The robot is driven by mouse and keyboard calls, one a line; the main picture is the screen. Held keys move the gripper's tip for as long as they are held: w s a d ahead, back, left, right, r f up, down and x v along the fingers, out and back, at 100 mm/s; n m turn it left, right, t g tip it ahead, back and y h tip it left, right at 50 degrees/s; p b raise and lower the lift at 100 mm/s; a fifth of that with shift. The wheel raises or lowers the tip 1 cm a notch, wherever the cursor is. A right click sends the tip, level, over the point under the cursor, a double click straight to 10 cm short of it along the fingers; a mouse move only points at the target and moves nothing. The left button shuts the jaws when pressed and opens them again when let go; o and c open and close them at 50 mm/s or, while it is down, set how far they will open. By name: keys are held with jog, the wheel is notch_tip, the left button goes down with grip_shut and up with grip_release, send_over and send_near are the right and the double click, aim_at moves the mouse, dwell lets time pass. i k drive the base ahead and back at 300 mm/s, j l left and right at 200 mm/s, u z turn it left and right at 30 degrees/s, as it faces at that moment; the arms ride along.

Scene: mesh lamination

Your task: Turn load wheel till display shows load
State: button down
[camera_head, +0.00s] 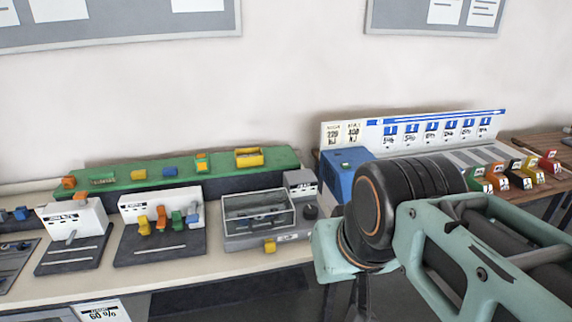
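A grey machine with a clear-lidded box (258,211) stands on the bench in the middle of the view. A small grey unit with a white label or display (300,183) rises at its back right; any reading on it is too small to make out. A black round knob (310,212) sits at the machine's right end, and it may be the load wheel. My pale green and black arm fills the lower right, just right of the knob. My gripper's fingers cannot be seen, and no contact with the knob shows.
Left are two devices on dark plates (160,250), with a green strip (190,172) behind. A blue box (345,172) stands behind my arm. Several coloured blocks (497,177) sit right. Bench front (190,279) is partly bare.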

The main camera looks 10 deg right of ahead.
aim_at(310, 212)
jog(key=z, duration=0.3)
jog(key=i+z, duration=0.2)
jog(key=i, duration=0.8)
jog(key=i+l+u, duration=0.1)
jog(key=l, duration=0.3)
